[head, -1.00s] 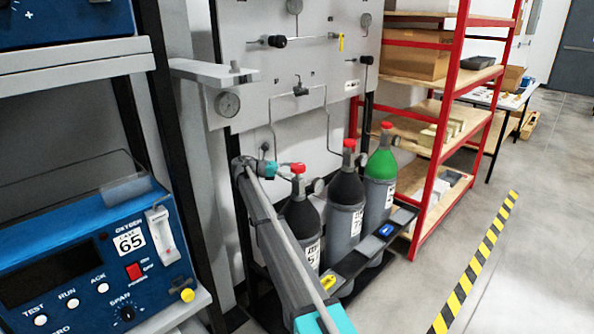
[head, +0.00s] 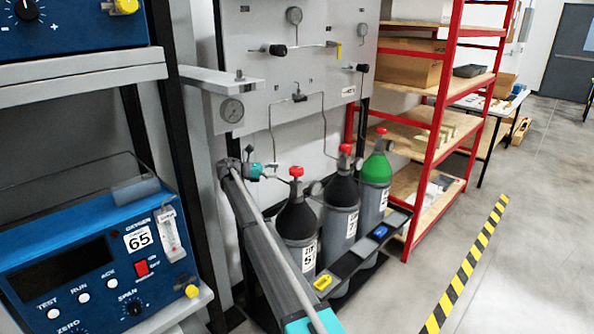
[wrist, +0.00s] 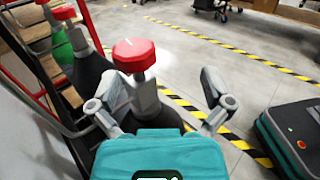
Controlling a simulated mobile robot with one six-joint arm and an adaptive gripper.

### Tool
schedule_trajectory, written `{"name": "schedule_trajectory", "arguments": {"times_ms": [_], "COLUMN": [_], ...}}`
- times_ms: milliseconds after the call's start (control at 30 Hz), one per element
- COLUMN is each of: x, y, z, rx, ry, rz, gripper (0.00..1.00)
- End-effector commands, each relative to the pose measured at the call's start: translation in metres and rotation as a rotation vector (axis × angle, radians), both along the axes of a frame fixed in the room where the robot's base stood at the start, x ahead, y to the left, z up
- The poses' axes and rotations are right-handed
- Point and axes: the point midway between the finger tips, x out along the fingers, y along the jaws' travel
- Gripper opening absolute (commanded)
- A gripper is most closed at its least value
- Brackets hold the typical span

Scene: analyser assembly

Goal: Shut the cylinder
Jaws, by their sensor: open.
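Three gas cylinders stand in a row in the rack. The nearest cylinder (head: 299,219) has a black shoulder and a red valve knob (head: 296,171). The middle cylinder (head: 341,203) is also black with a red knob, and the far cylinder (head: 376,171) has a green shoulder. In the wrist view, the near red knob (wrist: 136,54) stands ahead of my gripper (wrist: 158,92), on its grey valve stem. My fingers are spread to either side, apart and empty. In the head view, my gripper (head: 276,173) is just left of that knob; its fingertips are too small to judge contact.
A panel (head: 290,110) with gauges and tubing rises behind the cylinders. A red shelf (head: 440,130) stands to the right, and a blue oxygen analyser (head: 90,262) on the left. A dark rack bar (head: 352,258) crosses in front. Floor beyond the striped tape (head: 468,265) is clear.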

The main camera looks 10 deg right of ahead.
Motion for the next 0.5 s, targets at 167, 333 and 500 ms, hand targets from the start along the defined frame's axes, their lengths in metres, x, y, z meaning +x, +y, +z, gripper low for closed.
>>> {"name": "schedule_trajectory", "arguments": {"times_ms": [167,333,500], "x": [-0.0035,-0.0056,-0.0071], "y": [-0.0048,-0.0080,-0.0106], "z": [0.0011,0.0011,0.0015], "rx": [0.007,0.016,0.024], "ry": [-0.005,-0.012,-0.019], "rz": [-0.003,-0.003,-0.002], "gripper": [1.00,1.00,1.00]}}
